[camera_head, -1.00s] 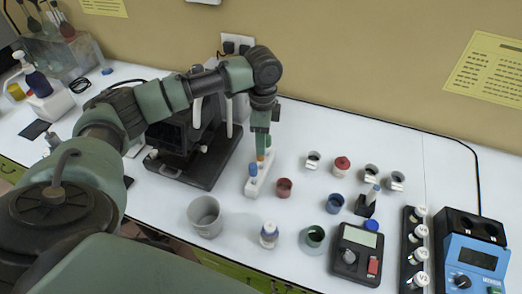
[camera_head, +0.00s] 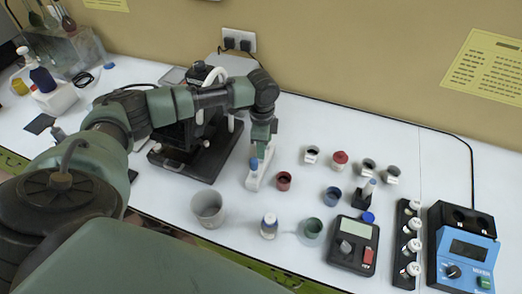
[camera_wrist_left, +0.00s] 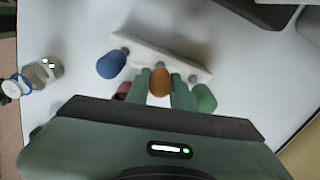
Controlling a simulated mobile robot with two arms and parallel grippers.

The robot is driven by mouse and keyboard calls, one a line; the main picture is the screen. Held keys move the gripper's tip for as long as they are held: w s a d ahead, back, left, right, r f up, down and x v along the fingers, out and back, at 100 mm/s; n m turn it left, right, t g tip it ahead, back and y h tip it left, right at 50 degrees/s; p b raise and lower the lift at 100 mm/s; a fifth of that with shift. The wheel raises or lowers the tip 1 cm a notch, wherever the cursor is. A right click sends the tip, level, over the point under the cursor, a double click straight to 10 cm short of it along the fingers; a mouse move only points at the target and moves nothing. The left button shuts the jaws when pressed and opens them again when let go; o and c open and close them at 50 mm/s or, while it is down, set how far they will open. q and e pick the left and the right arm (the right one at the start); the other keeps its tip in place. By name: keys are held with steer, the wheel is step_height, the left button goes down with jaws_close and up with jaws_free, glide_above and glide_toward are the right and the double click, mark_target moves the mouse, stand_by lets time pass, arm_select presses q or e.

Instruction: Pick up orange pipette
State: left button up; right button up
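The orange pipette (camera_wrist_left: 160,80) stands in a white rack (camera_wrist_left: 140,53) between a blue pipette (camera_wrist_left: 111,64) and a green one (camera_wrist_left: 205,98). The rack (camera_head: 252,183) also shows in the head view, with the blue pipette (camera_head: 254,164) at its near end. My left gripper (camera_head: 262,148) points down over the rack and hides the orange pipette in that view. In the left wrist view the two green fingers (camera_wrist_left: 161,88) stand on both sides of the orange bulb, very close to it. Whether they grip it is unclear. My right gripper is out of view.
A black device (camera_head: 196,158) stands left of the rack. A red cup (camera_head: 283,181) is close on its right. A grey beaker (camera_head: 207,207) stands nearer the front. Several small cups, a scale (camera_head: 353,245) and a blue instrument (camera_head: 466,246) fill the right.

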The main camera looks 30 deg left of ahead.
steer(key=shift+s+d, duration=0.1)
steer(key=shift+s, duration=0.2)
arm_select(q)
steer(key=shift+r, duration=0.1)
